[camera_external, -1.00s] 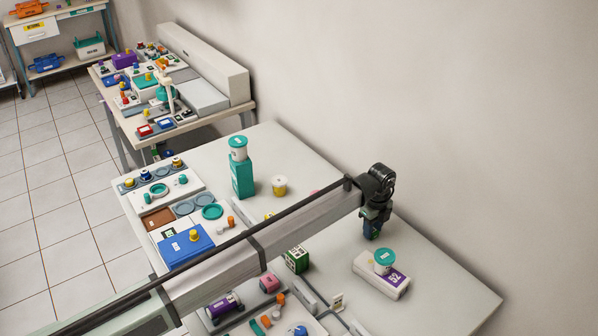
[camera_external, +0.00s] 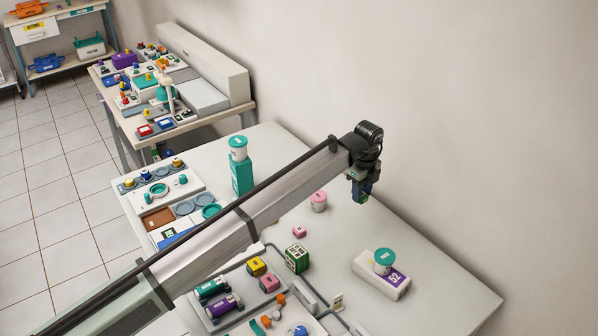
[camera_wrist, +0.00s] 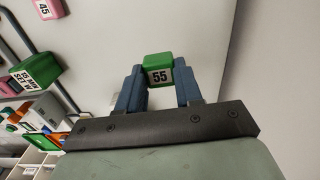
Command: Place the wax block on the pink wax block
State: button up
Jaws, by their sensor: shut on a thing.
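My gripper (camera_external: 362,192) is shut on a green wax block (camera_wrist: 158,68) with a white label reading 55. The block sits between the two blue fingertips (camera_wrist: 158,88) in the wrist view. In the external view my gripper is in the air above the right part of the table, near the wall. A small pink wax block (camera_external: 300,231) lies on the table to the left of and below my gripper in the picture. A pink block labelled 45 (camera_wrist: 46,9) shows at the top left of the wrist view, apart from the held block.
A green and white box (camera_external: 297,260) stands close to the pink block. A pink-lidded jar (camera_external: 318,201) stands behind. A white box (camera_external: 381,276) bearing a teal-lidded jar (camera_external: 385,259) is at right. Trays with several coloured items lie at left. The table between is clear.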

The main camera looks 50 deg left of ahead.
jog(key=s+a+r+n, duration=0.1)
jog(key=s+a+r, duration=0.1)
jog(key=s+a, duration=0.65)
jog(key=m, duration=0.2)
send_over(299, 229)
jog(key=f, duration=0.2)
jog(key=shift+f, duration=4.15)
jog(key=o, duration=1)
jog(key=shift+f, duration=0.1)
notch_tip(299, 229, up, 12)
